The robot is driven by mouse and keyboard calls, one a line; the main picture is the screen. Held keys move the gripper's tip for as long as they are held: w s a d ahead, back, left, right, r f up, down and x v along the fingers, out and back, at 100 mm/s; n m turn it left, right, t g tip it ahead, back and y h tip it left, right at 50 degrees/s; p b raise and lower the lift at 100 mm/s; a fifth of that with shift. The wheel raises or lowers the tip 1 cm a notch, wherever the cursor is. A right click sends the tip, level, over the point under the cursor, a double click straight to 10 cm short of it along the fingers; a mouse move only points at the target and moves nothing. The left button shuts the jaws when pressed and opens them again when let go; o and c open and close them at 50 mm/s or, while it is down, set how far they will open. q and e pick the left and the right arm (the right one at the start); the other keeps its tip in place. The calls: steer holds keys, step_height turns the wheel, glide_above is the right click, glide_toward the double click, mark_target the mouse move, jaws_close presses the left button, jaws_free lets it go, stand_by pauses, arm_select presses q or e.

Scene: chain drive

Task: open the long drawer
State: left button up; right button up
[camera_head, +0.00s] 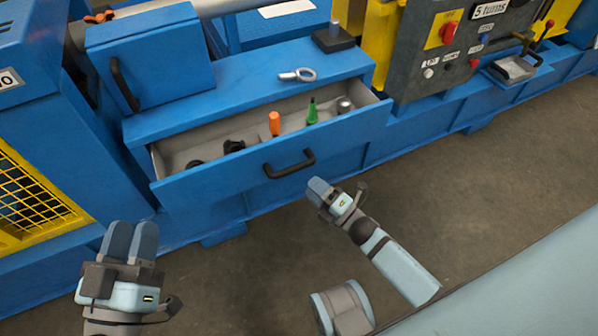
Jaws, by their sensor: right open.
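The long drawer (345,138) of the blue machine is pulled part of the way out, and its grey inside shows. Its black handle (290,165) is in the middle of the blue front. Inside lie an orange-handled tool (274,123), a green bottle-like item (312,111) and several dark and grey parts. My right gripper (318,190) is open, just below and to the right of the handle, and looks apart from it. My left gripper (131,240) is at lower left, away from the drawer, its two fingers close together and nothing seen between them.
A blue box with a black handle (124,84) stands above the drawer at left. A ring-ended tool (298,75) lies on the ledge. A grey control panel (445,60) is at right. A yellow mesh guard (30,205) is at left. The floor in front is clear.

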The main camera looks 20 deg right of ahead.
arm_select(q)
steer(key=shift+a+f+y+p, duration=0.25)
steer(key=shift+f+y+p, duration=0.1)
steer(key=shift+f+y, duration=0.05)
arm_select(e)
steer(key=v, duration=0.5)
steer(key=shift+s, duration=0.2)
arm_select(q)
steer(key=shift+d+r, duration=0.15)
steer(key=shift+r, duration=0.05)
